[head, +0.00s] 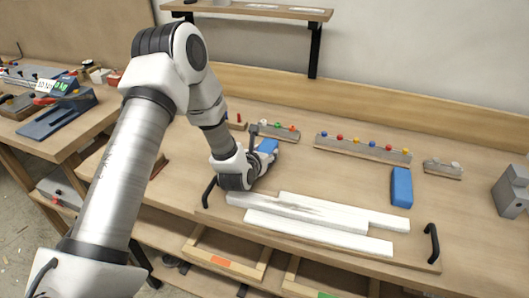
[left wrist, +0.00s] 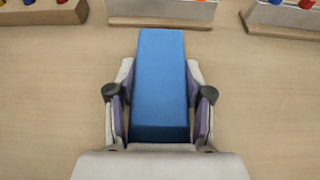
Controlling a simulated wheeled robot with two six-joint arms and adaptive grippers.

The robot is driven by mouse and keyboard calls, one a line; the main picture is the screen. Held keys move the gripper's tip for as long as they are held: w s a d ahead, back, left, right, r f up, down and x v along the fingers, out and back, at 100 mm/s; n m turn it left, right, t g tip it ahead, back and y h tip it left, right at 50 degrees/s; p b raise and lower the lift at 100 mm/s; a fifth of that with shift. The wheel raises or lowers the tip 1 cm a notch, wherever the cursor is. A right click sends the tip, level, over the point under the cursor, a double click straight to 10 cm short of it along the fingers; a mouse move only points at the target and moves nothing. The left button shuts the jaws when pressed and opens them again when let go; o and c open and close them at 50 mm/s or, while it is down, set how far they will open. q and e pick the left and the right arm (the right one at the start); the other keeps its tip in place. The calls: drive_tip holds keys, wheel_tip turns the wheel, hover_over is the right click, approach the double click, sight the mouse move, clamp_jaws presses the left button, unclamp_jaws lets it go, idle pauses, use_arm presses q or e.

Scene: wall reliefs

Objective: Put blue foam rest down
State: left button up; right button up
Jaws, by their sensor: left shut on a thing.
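A blue foam rest (left wrist: 161,85) is between the fingers of my left gripper (left wrist: 160,110) in the left wrist view, and the fingers are shut on its sides. In the head view the held blue foam rest (head: 267,147) shows partly behind my left gripper (head: 262,158), low over the workbench. Whether it touches the bench top I cannot tell. A second blue foam rest (head: 401,187) stands on the bench at the right, apart from the gripper. My right gripper is not in view.
A wooden board (head: 420,257) with black handles lies in front, bearing white relief pieces (head: 320,225). Racks with coloured knobs (head: 362,148) stand along the back. A grey block (head: 512,192) is at the far right.

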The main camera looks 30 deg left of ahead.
use_arm(q)
drive_tip(key=shift+f+b, duration=0.2)
drive_tip(key=shift+b, duration=0.1)
drive_tip(key=o, duration=0.9)
drive_tip(key=shift+o, duration=0.2)
drive_tip(key=shift+r, duration=0.1)
drive_tip(key=shift+s+r+p, duration=0.2)
drive_tip(key=shift+r+p, duration=0.05)
drive_tip(key=shift+p, duration=0.1)
drive_tip(key=b+v, duration=0.1)
drive_tip(key=v, duration=1)
drive_tip(key=shift+s+d+r, duration=0.1)
drive_tip(key=shift+s+d, duration=0.05)
drive_tip(key=shift+s, duration=0.1)
